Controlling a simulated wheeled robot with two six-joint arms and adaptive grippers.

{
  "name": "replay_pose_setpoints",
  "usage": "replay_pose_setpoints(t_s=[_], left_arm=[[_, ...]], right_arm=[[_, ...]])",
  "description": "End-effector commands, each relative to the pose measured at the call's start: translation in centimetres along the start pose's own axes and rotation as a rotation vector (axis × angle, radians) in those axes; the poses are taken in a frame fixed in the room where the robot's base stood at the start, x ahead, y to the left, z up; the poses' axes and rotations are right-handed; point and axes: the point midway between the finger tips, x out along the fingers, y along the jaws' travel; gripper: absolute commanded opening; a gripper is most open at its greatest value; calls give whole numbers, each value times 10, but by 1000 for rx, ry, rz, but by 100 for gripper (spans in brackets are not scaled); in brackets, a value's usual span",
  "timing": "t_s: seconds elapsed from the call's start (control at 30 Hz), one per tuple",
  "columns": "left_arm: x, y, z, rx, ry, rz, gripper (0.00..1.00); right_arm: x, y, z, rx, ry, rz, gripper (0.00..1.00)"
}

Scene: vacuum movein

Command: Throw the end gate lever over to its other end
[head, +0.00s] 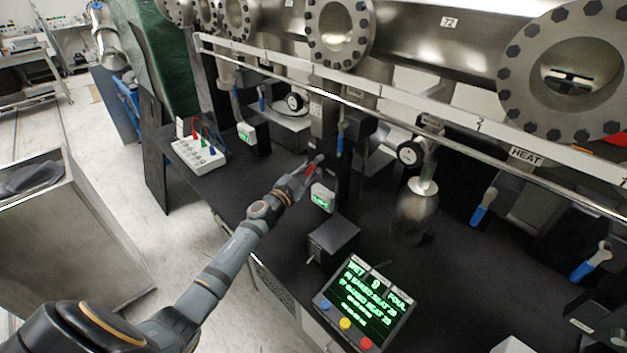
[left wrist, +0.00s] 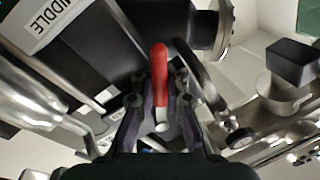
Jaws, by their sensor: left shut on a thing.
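A red-handled lever (left wrist: 159,72) stands upright between my left gripper's fingers in the left wrist view. Its pale lower end shows below the red part. My left gripper (left wrist: 160,108) is shut on this lever. In the head view my left gripper (head: 314,163) reaches to the equipment under the pipe, with a bit of red (head: 309,171) at its fingers. A plate reading "MIDDLE" (left wrist: 47,22) shows beside the lever. I cannot tell from these frames whether this lever is the end gate's. My right gripper is not in view.
Blue-handled levers (head: 340,140) (head: 483,208) (head: 590,262) hang along the large flanged pipe (head: 420,40). A metal rail (head: 400,118) crosses above my arm.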

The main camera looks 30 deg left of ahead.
Motion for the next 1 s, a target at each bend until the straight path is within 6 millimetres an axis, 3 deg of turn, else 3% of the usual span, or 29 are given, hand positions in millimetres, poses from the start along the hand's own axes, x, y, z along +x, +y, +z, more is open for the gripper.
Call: replay_pose_setpoints(t_s=[0.03,0.27,1.0], left_arm=[[-2,1,9,47,0,3,0],[0,-12,7,261,42,5,0],[7,-44,-17,913,173,9,0]], right_arm=[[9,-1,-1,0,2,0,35],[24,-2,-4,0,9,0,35],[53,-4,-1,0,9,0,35]])
